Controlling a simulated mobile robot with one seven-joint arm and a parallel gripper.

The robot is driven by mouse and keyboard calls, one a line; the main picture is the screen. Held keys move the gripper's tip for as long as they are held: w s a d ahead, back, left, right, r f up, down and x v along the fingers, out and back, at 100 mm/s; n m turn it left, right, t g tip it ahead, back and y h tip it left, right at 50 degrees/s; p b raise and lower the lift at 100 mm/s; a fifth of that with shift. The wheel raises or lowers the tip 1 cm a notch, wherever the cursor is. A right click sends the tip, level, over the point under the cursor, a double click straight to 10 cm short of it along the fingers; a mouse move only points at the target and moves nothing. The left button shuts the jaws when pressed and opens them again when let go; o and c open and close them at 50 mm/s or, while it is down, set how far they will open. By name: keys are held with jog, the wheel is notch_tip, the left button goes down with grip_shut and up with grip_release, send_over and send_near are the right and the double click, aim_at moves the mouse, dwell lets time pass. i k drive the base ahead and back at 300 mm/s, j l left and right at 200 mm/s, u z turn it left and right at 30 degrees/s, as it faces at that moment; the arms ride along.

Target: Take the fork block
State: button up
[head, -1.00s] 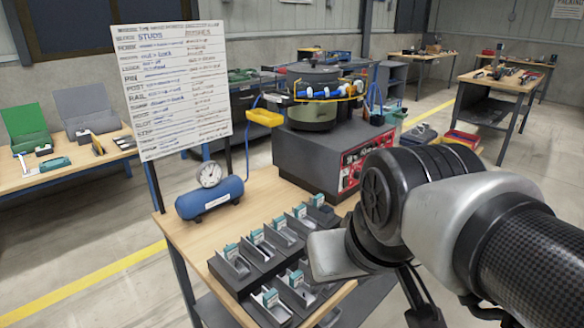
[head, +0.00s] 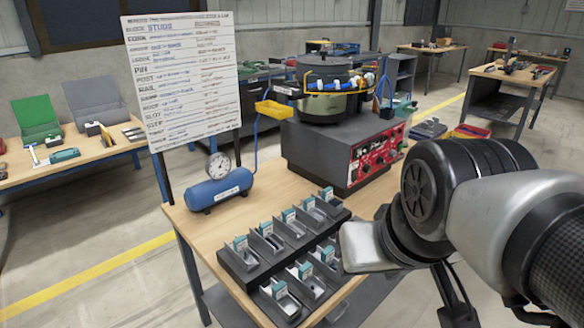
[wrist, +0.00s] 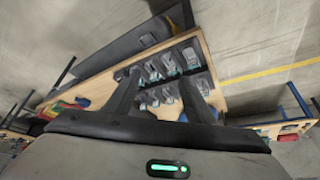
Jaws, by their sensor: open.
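I cannot tell which piece is the fork block; the small parts in the bins are too small to make out. Dark bins (head: 243,260) stand in two rows on the wooden table, with teal-and-white tags and small contents. They also show in the wrist view (wrist: 186,55), beyond the fingers. My gripper (wrist: 160,93) is open in the wrist view, with its two dark fingers apart and nothing seen between them. In the head view my arm is to the right of the bins, and the fingertips cannot be made out.
A bowl feeder (head: 331,108) sits on a grey cabinet (head: 322,158) with a red control panel. A blue tank (head: 218,189) with a gauge and a lettered white board (head: 183,80) stand at the table's left. Other benches (head: 85,152) stand behind, with open floor between.

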aim_at(324, 260)
jog(key=k, duration=0.15)
jog(key=k+u, duration=0.3)
jog(key=k+j+u, duration=0.1)
jog(key=u, duration=0.2)
jog(key=l+u, duration=0.1)
jog(key=u, duration=0.3)
jog(key=l+u, duration=0.15)
jog(key=u, duration=0.25)
jog(key=l+u, duration=0.1)
jog(key=u, duration=0.3)
jog(key=l, duration=1.95)
